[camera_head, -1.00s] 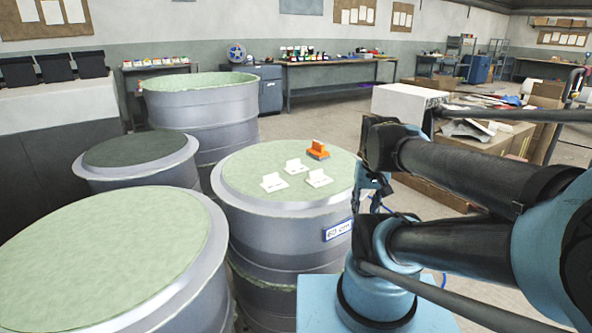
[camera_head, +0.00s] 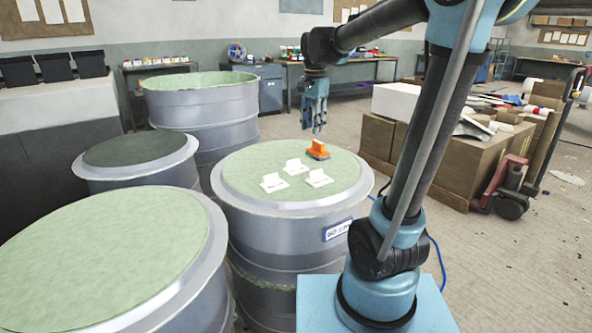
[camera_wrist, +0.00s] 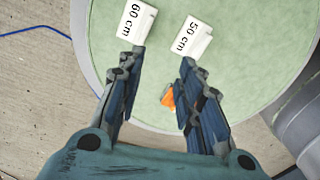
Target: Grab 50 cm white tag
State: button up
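My gripper (camera_head: 314,127) is open and empty, raised above the drum's far edge and pointing down. In the wrist view its fingers (camera_wrist: 163,60) are spread apart, not touching any tag.
An orange object (camera_head: 318,150) stands on the drum behind the tags; in the wrist view it shows between the fingers. Another white tag (camera_head: 272,183) lies at left. Other drums (camera_head: 100,250) stand close on the left. Boxes (camera_head: 470,160) and a pallet jack (camera_head: 510,195) stand right.

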jog(key=w+a+r+m, duration=0.1)
jog(key=w+a+m, duration=0.1)
jog(key=w+a, duration=0.5)
send_near(296, 166)
jog(key=shift+w+a+f+m, duration=0.15)
jog(key=shift+a+f, duration=0.1)
jog(key=shift+a, duration=0.2)
jog(key=shift+s+a+f+m, duration=0.15)
jog(key=shift+a+f, duration=0.15)
jog(key=shift+a, duration=0.2)
jog(key=shift+w+d+f, duration=0.15)
jog(key=shift+f, duration=1.15)
jog(key=shift+w+d+f, duration=0.1)
jog(key=shift+d+f, duration=0.05)
jog(key=shift+f, duration=1.15)
grip_shut()
